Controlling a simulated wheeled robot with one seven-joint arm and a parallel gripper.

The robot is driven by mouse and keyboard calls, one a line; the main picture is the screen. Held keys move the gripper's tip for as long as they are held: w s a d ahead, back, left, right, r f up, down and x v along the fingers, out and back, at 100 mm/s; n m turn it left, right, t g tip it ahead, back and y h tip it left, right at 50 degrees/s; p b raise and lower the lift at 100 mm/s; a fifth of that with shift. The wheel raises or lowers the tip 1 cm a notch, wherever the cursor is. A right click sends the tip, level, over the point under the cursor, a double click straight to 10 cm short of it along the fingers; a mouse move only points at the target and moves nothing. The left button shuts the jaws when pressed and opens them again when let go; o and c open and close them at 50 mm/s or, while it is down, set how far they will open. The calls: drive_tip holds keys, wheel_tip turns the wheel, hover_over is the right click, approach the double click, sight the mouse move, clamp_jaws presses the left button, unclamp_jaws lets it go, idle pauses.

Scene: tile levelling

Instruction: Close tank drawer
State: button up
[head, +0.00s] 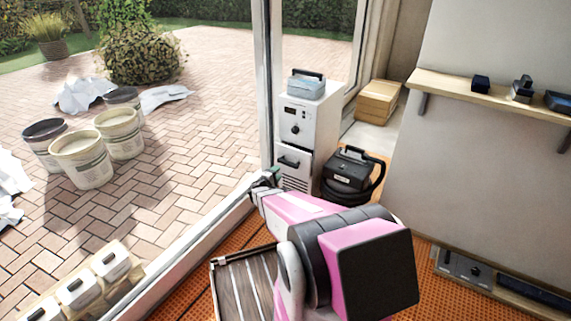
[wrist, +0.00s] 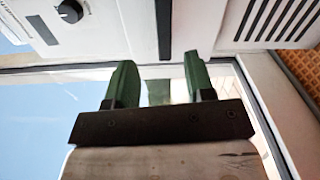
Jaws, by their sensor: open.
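A white cabinet (head: 318,112) with a dark knob stands just inside the glass door. Its tank drawer (head: 286,168), with a black handle (head: 289,161), is in the lower front. The drawer front seems to stand a little forward of the cabinet, but how far I cannot tell. My gripper (head: 266,180) is low in front of the drawer. In the wrist view its green fingers (wrist: 158,70) are open and empty. The black handle (wrist: 164,32) shows beyond the fingertips, in line with the gap between them, apparently not gripped. The drawer's interior is not visible.
A black vacuum (head: 350,172) stands close right of the cabinet. The door frame (head: 268,80) rises close on its left. A slatted tray (head: 245,285) lies on the orange floor mat (head: 190,312) near my arm.

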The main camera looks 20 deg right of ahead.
sight(287, 165)
drive_tip(key=shift+m, duration=0.8)
drive_tip(key=x, duration=1.1)
drive_tip(key=shift+f, duration=0.3)
clamp_jaws()
